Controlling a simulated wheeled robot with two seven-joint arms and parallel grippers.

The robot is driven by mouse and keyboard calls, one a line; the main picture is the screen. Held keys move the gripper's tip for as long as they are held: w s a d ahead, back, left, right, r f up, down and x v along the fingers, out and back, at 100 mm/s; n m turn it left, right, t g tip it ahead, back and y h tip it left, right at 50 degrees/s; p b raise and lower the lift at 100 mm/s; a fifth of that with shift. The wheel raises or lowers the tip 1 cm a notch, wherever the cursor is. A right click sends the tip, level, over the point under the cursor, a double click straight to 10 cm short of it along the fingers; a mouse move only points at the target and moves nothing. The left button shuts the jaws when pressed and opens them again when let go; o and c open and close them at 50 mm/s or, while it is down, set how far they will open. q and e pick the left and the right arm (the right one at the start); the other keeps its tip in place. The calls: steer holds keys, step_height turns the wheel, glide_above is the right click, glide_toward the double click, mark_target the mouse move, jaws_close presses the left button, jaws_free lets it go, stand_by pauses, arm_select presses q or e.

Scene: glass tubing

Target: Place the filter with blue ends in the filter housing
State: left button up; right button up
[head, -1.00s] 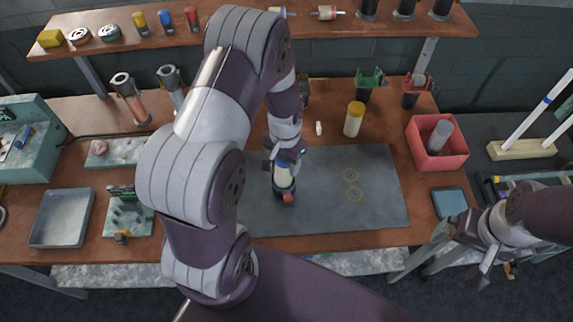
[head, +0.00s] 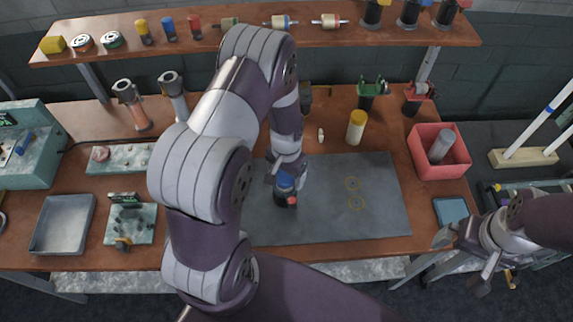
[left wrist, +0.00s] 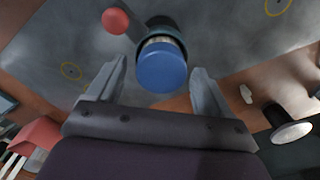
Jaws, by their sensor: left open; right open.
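The filter with a blue end (head: 286,180) stands in the dark filter housing (head: 282,198) on the grey mat. In the left wrist view its round blue end (left wrist: 161,68) projects from the housing's dark rim (left wrist: 160,27), with a pale band just below the blue. A red ball knob (left wrist: 115,21) sticks out from the housing's side. My left gripper (head: 284,173) is open, with its fingers on either side of the blue end and gaps showing. The filter's lower end is hidden. My right gripper (head: 466,260) is open and empty beyond the table's front right edge.
The grey mat (head: 390,215) has two yellow rings and free room right of the housing. A yellow-capped bottle (head: 356,128) stands behind it. A red bin (head: 425,165) holding a grey cylinder is at the right. Other filters lie on the back shelf (head: 240,35).

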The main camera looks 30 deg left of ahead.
arm_select(q)
step_height(320, 180, up, 10)
steer(key=b, duration=0.2)
steer(key=s+d+r+n+t, duration=0.1)
steer(key=s+d+r, duration=0.4)
steer(key=s, duration=0.4)
steer(key=shift+d+r, duration=0.2)
steer(key=shift+r, duration=0.05)
